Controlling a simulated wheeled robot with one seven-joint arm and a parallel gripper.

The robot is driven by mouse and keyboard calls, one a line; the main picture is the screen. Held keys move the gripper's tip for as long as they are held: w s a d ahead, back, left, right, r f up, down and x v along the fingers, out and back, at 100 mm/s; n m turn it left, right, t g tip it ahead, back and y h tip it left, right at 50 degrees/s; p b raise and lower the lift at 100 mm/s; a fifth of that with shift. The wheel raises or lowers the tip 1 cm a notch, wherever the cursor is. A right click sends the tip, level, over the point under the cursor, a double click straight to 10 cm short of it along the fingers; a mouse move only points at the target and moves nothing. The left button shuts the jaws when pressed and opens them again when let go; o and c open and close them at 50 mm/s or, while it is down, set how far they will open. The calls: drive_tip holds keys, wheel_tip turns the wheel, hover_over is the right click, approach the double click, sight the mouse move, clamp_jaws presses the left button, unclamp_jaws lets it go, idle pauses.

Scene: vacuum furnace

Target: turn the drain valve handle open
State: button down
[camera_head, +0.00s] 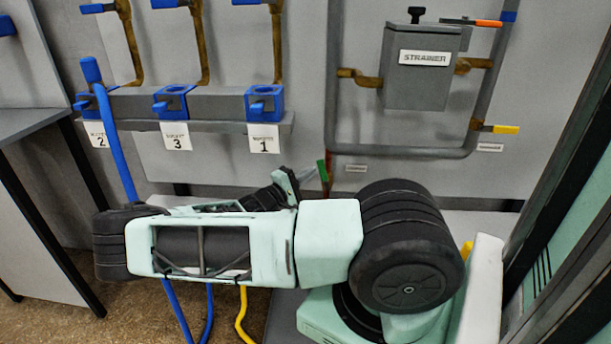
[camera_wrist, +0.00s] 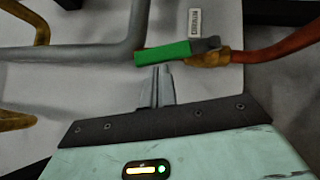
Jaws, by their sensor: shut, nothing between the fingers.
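A green valve handle (camera_head: 322,170) shows just right of my gripper (camera_head: 286,183) in the head view, below the grey pipe loop. In the wrist view the green handle (camera_wrist: 163,53) lies roughly sideways, its right end at a brass valve body (camera_wrist: 208,59). A small label (camera_wrist: 195,21) beside it is too small to read, so I cannot confirm that this is the drain valve. My gripper (camera_wrist: 163,71) is shut and empty, its fingertips just below the green handle in the wrist view. I cannot tell whether they touch it.
A grey pipe (camera_wrist: 90,52) lies left of the handle, and a reddish pipe (camera_wrist: 275,48) leads right. The strainer box (camera_head: 424,75) is above, with an orange handle (camera_head: 488,23) and a yellow handle (camera_head: 505,129) nearby. Blue numbered fittings (camera_head: 262,102) line the wall at left.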

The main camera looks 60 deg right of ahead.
drive_tip(key=m+y+p, duration=0.1)
drive_tip(key=p, duration=0.2)
drive_tip(key=s+r+m+y+p, duration=0.1)
drive_tip(key=p, duration=0.1)
drive_tip(key=shift+s+d+r+m+p, duration=0.25)
drive_tip(key=shift+d+r+m+p, duration=0.05)
drive_tip(key=shift+d+p, duration=0.1)
drive_tip(key=shift+f, duration=0.1)
